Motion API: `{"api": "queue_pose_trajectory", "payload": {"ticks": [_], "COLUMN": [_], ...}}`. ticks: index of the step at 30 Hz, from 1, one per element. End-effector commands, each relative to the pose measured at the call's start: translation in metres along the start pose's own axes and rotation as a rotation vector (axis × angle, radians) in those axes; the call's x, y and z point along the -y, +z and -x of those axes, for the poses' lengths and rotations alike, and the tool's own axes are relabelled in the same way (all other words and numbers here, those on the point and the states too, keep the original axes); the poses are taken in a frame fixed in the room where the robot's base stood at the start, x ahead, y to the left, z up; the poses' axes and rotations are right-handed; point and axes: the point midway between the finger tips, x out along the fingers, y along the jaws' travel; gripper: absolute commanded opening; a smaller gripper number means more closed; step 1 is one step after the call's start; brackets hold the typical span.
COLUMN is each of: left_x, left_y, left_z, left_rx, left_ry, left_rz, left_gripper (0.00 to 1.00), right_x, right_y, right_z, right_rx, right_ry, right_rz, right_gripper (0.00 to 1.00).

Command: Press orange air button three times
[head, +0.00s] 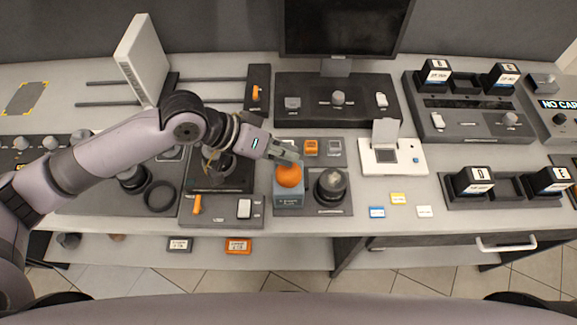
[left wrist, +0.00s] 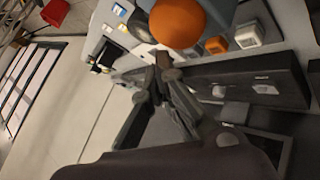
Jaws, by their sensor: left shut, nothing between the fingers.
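The orange air button (head: 289,176) is a round orange dome on top of a blue-grey box (head: 289,200) with a label on its front. My left gripper (head: 293,156) is shut and empty, with its fingertips just above and behind the dome. I cannot tell whether they touch it. In the left wrist view the orange dome (left wrist: 178,22) shows large at the top, with my left gripper's fingers (left wrist: 165,65) close below it. My right gripper is not in view.
A dark round knob (head: 330,186) stands right beside the blue-grey box. Small orange (head: 311,147) and grey buttons sit behind it. A white device with a raised lid (head: 392,155) is further right. A monitor (head: 345,25) stands at the back.

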Motion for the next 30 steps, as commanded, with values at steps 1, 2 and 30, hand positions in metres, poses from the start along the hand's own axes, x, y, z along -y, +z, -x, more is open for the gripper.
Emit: {"api": "queue_pose_trajectory", "payload": {"ticks": [1,2,30], "left_x": [0.0001,0.0000,0.0054], "left_y": [0.0000,0.0000,0.0054], "left_z": [0.0000,0.0000,-0.0075], "left_rx": [0.000,0.000,0.000], "left_ry": [0.000,0.000,0.000], "left_rz": [0.000,0.000,0.000], "left_gripper": [0.00,0.00,0.00], "right_x": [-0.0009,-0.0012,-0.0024], "right_y": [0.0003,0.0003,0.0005], "right_z": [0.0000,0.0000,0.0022], "right_rx": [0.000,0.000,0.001], "right_ry": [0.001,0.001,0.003], "right_rz": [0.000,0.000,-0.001], "right_gripper": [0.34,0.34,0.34]}}
